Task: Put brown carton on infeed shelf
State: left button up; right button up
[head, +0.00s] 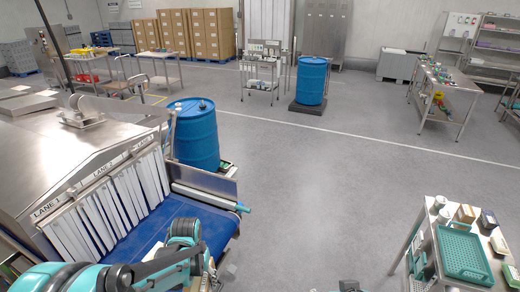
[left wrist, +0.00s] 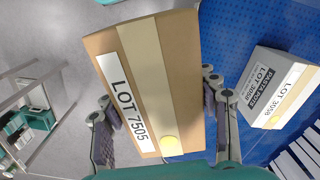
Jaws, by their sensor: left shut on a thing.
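The brown carton (left wrist: 185,60) is in the left wrist view, with a pale tape strip and a white label reading LOT 7505. My left gripper (left wrist: 158,98) is shut on it, one finger along each long side. The carton is above the blue belt's edge, with grey floor under its other side. I cannot make out for sure which surface is the infeed shelf. A small dark part at the bottom edge may be my right gripper (head: 350,286).
A grey carton (left wrist: 262,88) labelled LOT 3058 sits on the belt, near the white strip curtain (head: 110,205). A blue drum (head: 195,135) stands behind the belt. A cart with a teal tray (head: 465,255) and small boxes is at right. The middle floor is clear.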

notch_tip(320, 180, down, 25)
jog(key=b, duration=2.5)
jog(key=shift+s+f, duration=0.15)
